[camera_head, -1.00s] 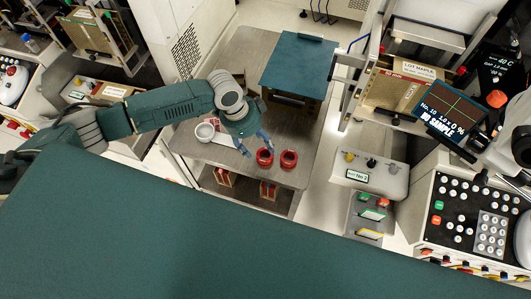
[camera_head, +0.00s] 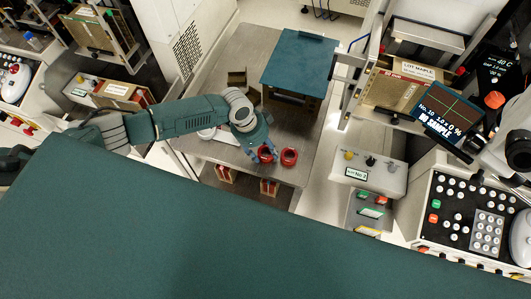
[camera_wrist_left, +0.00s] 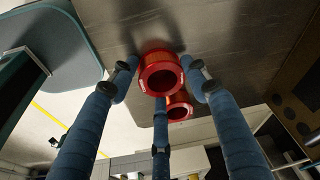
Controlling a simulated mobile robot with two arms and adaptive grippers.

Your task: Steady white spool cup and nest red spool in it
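Two red spools stand side by side on the grey table, the left one (camera_head: 265,157) and the right one (camera_head: 289,157). My left gripper (camera_head: 262,147) is over the left spool and partly covers it. In the left wrist view its blue fingers are spread around the nearer red spool (camera_wrist_left: 160,73); I cannot tell whether they touch it. The other red spool (camera_wrist_left: 179,109) shows just beyond it. The white spool cup (camera_head: 207,133) is left of the spools, mostly hidden under my left arm. My right gripper is not in view.
The grey table (camera_head: 240,65) has bare room behind my arm. A teal-topped stand (camera_head: 298,62) is behind the spools. A small brown box (camera_head: 237,79) sits at mid table. A switch box (camera_head: 368,172) stands to the right, off the table.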

